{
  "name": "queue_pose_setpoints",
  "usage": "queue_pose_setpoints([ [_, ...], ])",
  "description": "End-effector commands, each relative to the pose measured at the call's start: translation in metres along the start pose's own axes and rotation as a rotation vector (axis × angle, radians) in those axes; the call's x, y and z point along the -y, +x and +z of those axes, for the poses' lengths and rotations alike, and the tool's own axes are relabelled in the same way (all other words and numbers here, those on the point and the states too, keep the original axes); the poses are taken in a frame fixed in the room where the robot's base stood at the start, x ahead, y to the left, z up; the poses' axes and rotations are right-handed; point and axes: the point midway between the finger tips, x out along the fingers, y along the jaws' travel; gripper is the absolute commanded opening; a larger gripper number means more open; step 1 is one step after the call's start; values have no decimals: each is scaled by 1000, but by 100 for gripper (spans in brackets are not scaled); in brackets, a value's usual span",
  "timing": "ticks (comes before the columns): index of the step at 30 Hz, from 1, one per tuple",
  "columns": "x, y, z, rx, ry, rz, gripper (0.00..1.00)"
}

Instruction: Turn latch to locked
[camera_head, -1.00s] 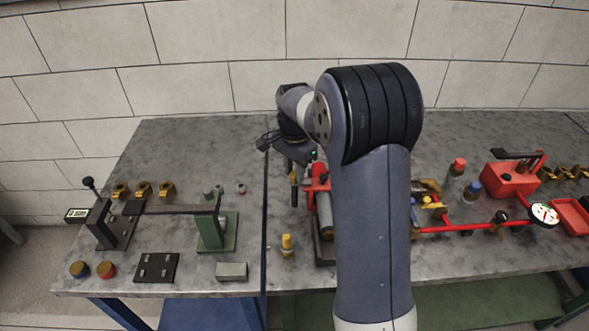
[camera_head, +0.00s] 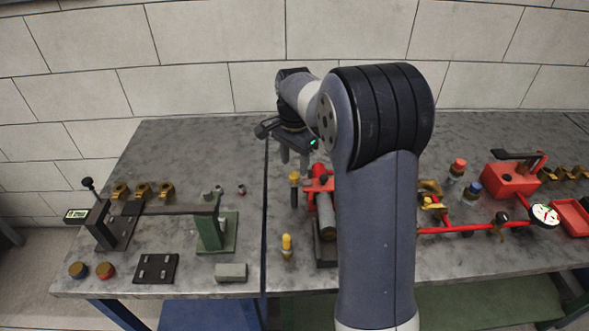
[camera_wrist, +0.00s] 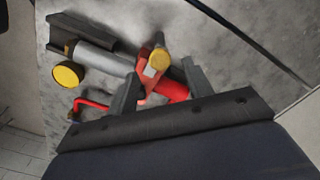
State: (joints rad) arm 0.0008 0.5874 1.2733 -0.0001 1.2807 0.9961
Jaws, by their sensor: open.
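My gripper (camera_head: 294,160) is open and empty, with its fingers pointing down above the middle of the bench. Just below and to its right in the head view is a red fitting (camera_head: 319,184) on a grey cylinder (camera_head: 326,218). Beside it stands a dark post with a yellow top (camera_head: 294,177). In the wrist view, a red piece (camera_wrist: 150,84) and a yellow round cap (camera_wrist: 159,58) lie between and beyond the fingers (camera_wrist: 160,84), with no clear contact. I cannot tell for certain which part is the latch. My arm hides part of this assembly.
At left are a green stand (camera_head: 217,230) with a long bar and a black slotted plate (camera_head: 156,268). At right are red pipes (camera_head: 455,231), a gauge (camera_head: 544,215) and a red box (camera_head: 510,180).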

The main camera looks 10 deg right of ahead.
Motion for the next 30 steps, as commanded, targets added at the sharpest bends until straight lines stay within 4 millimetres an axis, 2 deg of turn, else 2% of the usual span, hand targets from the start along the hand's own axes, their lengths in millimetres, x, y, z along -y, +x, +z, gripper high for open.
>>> queue_pose_setpoints([
  [1,1,-12,-1,-4,0,-5,48],
  [6,1,-45,0,-3,0,-4,48],
  [12,0,-68,0,-2,0,-2,48],
  [24,0,-73,0,0,0,0,48],
  [30,0,-59,0,1,0,2,48],
])
